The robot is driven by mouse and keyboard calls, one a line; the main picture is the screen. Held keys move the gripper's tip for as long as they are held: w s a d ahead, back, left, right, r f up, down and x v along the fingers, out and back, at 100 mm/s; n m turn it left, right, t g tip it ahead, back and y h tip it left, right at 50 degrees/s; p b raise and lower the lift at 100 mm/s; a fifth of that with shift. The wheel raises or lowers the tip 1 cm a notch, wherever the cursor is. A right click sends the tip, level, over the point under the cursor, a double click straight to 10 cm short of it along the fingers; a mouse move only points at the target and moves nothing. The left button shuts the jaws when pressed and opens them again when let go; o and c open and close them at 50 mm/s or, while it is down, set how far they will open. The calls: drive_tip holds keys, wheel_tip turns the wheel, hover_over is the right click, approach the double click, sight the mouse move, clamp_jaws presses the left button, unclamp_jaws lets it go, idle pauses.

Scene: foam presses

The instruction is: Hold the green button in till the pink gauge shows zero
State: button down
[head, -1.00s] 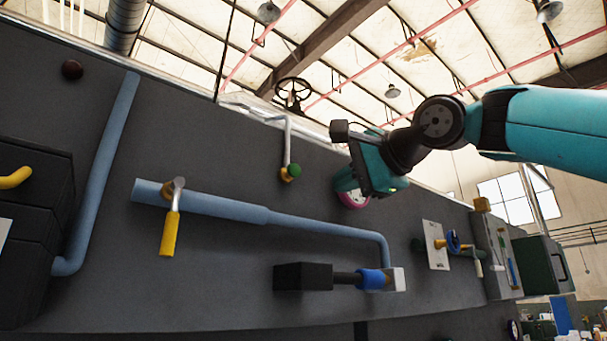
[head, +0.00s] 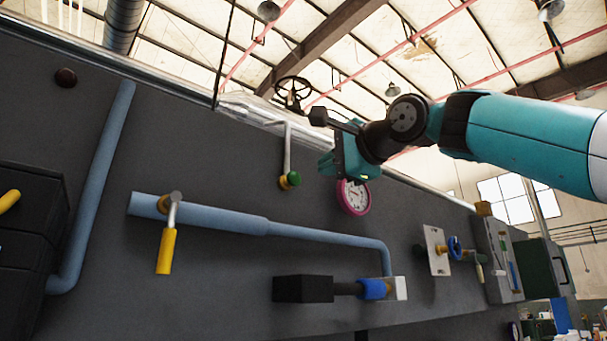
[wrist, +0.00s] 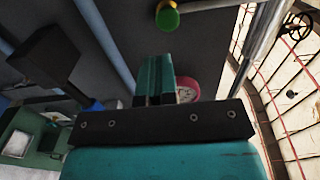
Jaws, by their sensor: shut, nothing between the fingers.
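The green button (head: 289,180) sits on a brass fitting at the lower end of a thin grey pipe on the dark panel. It also shows at the top of the wrist view (wrist: 168,18). The pink gauge (head: 354,197) is a pink-rimmed round dial on the panel, right of the button. Its top is partly covered by my gripper in the head view, and its reading is too small to tell. My gripper (head: 326,163) is shut and empty, up and right of the button and apart from it. In the wrist view its fingers (wrist: 154,80) lie together, pointing toward the button's side.
A yellow-handled lever (head: 167,250) hangs on a blue pipe (head: 235,212). A black block with a blue collar (head: 372,289) is below. A blue valve wheel (head: 454,246) is at right. The panel around the button is clear.

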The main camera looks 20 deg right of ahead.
sight(297, 183)
drive_tip(key=p+x, duration=0.3)
drive_tip(key=x, duration=0.3)
drive_tip(key=shift+w+a+r, duration=0.1)
drive_tip(key=shift+w+r, duration=0.1)
drive_tip(key=shift+w, duration=0.05)
drive_tip(key=shift+w+a+f+p, duration=0.2)
drive_tip(key=shift+w+p, duration=0.2)
drive_tip(key=shift+w, duration=0.3)
drive_tip(key=shift+s+d, duration=0.1)
